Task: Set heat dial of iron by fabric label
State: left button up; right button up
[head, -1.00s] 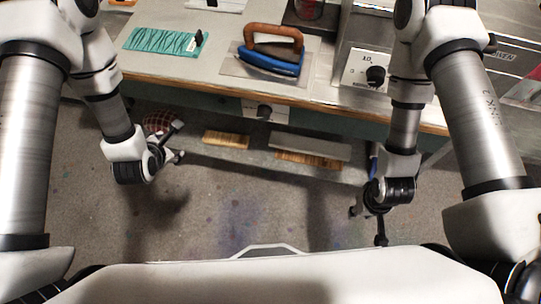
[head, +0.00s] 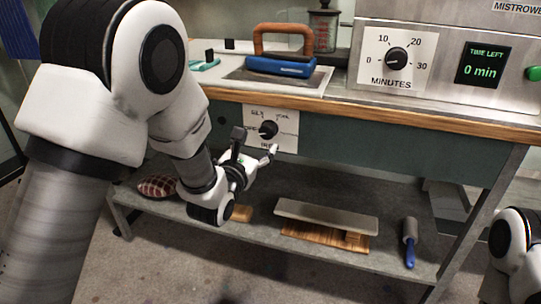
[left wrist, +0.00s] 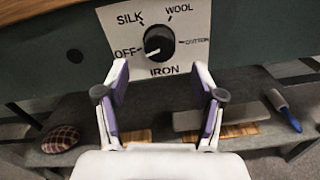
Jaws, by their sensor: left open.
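The iron's heat dial (head: 267,129) is a black knob on a white plate on the table's front panel. In the left wrist view the dial (left wrist: 158,42) is ringed by OFF, SILK, WOOL and COTTON, with IRON below; its white mark appears to point lower left, toward OFF. My left gripper (left wrist: 160,88) is open and empty, just below and in front of the dial, apart from it. The head view also shows it (head: 256,148). The blue iron (head: 281,66) with a brown handle stands on the tabletop. A teal fabric (head: 205,63) is partly hidden; no label is readable.
A minutes timer knob (head: 397,59) and a "0 min" display (head: 480,65) are at upper right. The lower shelf holds a checkered cushion (head: 157,187), a grey board (head: 325,215) and a blue-handled roller (head: 410,243). Part of my right arm shows at the right edge.

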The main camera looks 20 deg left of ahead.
aim_at(265, 133)
pick_arm(q)
jog(key=w+b, duration=0.1)
jog(key=w, duration=0.2)
jog(key=w+b, duration=0.1)
jog(key=w, duration=0.2)
jog(key=shift+w+d+f+b, duration=0.1)
jog(key=shift+w+d+b, duration=0.1)
jog(key=shift+b, duration=0.15)
jog(key=shift+w, duration=0.35)
jog(key=c, duration=1.1)
